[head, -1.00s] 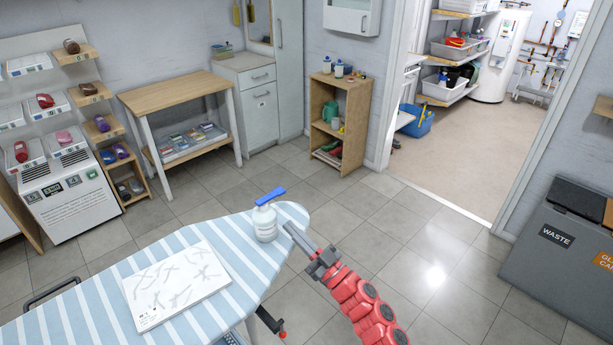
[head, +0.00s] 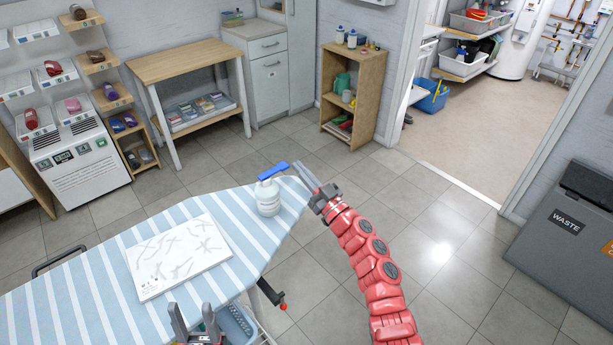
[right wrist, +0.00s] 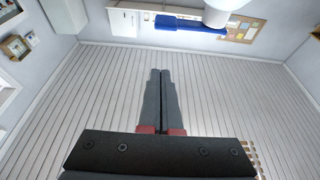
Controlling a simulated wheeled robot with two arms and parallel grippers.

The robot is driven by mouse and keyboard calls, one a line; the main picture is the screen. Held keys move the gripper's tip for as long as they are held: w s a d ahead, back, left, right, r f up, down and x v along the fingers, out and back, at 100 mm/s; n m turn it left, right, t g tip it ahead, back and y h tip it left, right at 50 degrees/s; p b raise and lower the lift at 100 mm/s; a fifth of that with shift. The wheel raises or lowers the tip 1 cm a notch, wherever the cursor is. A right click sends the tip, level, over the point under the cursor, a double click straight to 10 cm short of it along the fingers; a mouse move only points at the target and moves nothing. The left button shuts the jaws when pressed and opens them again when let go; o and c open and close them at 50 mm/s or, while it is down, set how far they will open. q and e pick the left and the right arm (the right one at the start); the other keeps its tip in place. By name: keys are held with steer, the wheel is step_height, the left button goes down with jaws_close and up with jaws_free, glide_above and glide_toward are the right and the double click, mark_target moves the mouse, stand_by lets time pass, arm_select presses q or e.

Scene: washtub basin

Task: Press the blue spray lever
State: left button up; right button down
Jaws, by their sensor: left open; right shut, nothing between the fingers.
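A white spray bottle (head: 268,197) stands upright near the far tip of the striped ironing board (head: 88,290). Its blue spray lever (head: 273,171) is on top and points toward the right. My right gripper (head: 299,166) is shut and empty, its fingertips close to the lever's right end; I cannot tell if they touch. In the right wrist view the shut fingers (right wrist: 160,72) show below the blue lever (right wrist: 185,22), with an apparent gap, and part of the bottle (right wrist: 226,8) shows at the top edge. My left gripper (head: 190,318) is open and empty at the bottom edge.
A white marked board (head: 180,256) lies on the ironing board. A red-tipped handle (head: 275,296) sticks out below its right edge, and a blue-grey basket (head: 236,325) is beneath. A waste bin (head: 570,225) stands at the right. The floor between is clear.

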mark_target(273, 171)
steer(key=x, duration=0.6)
steer(key=shift+s+d+f+b, duration=0.1)
steer(key=shift+f+b, duration=0.05)
steer(key=shift+f, duration=0.9)
steer(key=shift+s+d+f+b, duration=0.1)
steer(key=shift+f+b, duration=0.05)
steer(key=shift+f, duration=0.9)
